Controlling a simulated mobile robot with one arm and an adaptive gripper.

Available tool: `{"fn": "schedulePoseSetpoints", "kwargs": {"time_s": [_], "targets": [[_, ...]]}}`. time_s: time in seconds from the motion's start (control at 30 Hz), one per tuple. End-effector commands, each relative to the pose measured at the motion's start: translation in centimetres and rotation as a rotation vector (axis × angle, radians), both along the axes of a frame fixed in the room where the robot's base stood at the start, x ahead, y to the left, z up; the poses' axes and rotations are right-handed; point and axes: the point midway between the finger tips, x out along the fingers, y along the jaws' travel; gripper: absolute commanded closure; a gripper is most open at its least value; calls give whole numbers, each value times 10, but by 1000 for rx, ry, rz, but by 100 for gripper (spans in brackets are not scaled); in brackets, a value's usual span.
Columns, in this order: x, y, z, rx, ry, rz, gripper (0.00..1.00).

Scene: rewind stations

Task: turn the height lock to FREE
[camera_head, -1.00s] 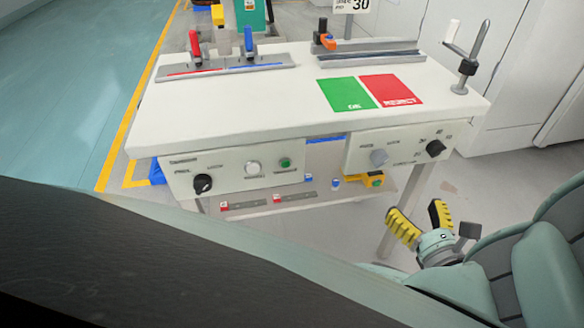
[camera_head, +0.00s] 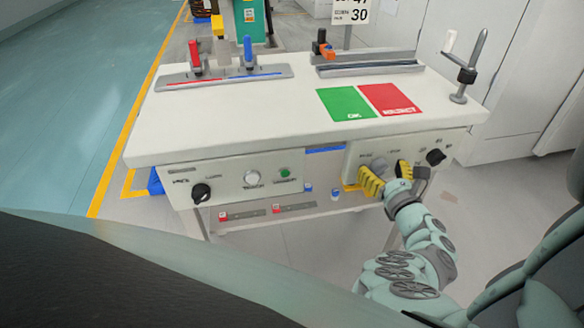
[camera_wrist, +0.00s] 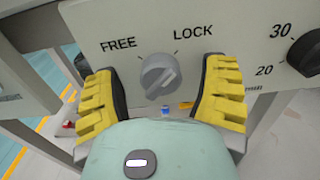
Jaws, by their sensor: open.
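The height lock is a round grey knob (camera_wrist: 160,76) on the pale front panel, between the printed words FREE at its upper left and LOCK at its upper right. Its raised grip bar slants toward the upper right, on the LOCK side. In the head view the knob (camera_head: 379,164) is small and partly crowded by my fingers. My gripper (camera_head: 387,173) is open in front of the right-hand panel. In the wrist view its yellow ribbed fingers (camera_wrist: 160,95) stand left and right of the knob, with a gap on both sides. Nothing is between them in a grip.
A black dial (camera_wrist: 308,53) marked 20 and 30 sits close right of my right finger. The left panel carries another black knob (camera_head: 201,192), a white knob (camera_head: 252,177) and a green button (camera_head: 285,172). The white tabletop (camera_head: 230,125) overhangs the panels.

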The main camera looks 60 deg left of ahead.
Motion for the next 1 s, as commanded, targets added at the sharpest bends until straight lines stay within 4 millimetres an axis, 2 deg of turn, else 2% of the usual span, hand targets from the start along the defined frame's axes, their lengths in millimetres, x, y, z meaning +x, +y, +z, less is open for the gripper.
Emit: {"fn": "schedulePoseSetpoints", "kwargs": {"time_s": [0.3, 0.33, 1.0], "targets": [[0, 3, 0, -1, -1, 3, 28], [0, 3, 0, -1, -1, 3, 24], [1, 2, 0, 0, -1, 2, 93]]}}
